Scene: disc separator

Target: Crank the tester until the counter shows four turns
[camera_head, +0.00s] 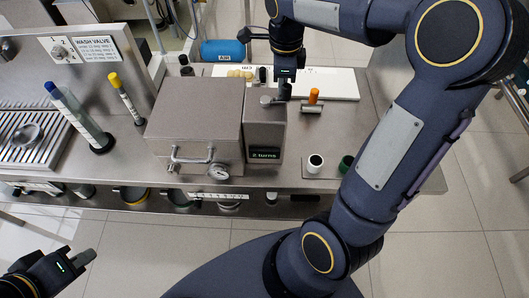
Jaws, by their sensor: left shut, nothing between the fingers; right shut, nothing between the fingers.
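The tester (190,108) is a grey metal box on the steel bench, with a front handle and a round gauge. A narrower housing (264,125) on its right bears the counter (264,154), a small dark display reading "turns"; its digit is too small to read surely. A crank (270,100) sits on top of this housing, partly hidden by my gripper. My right gripper (285,92) is shut, pointing down at the crank's right end; I cannot tell whether it touches. My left gripper (86,258) is shut and empty at the lower left, off the bench.
An orange-topped handle (313,96) stands right of the crank. A white cup (315,163) and a green cup (346,163) are near the front edge. Blue-capped (78,118) and yellow-capped (125,98) tubes stand on the left. My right arm covers the bench's right part.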

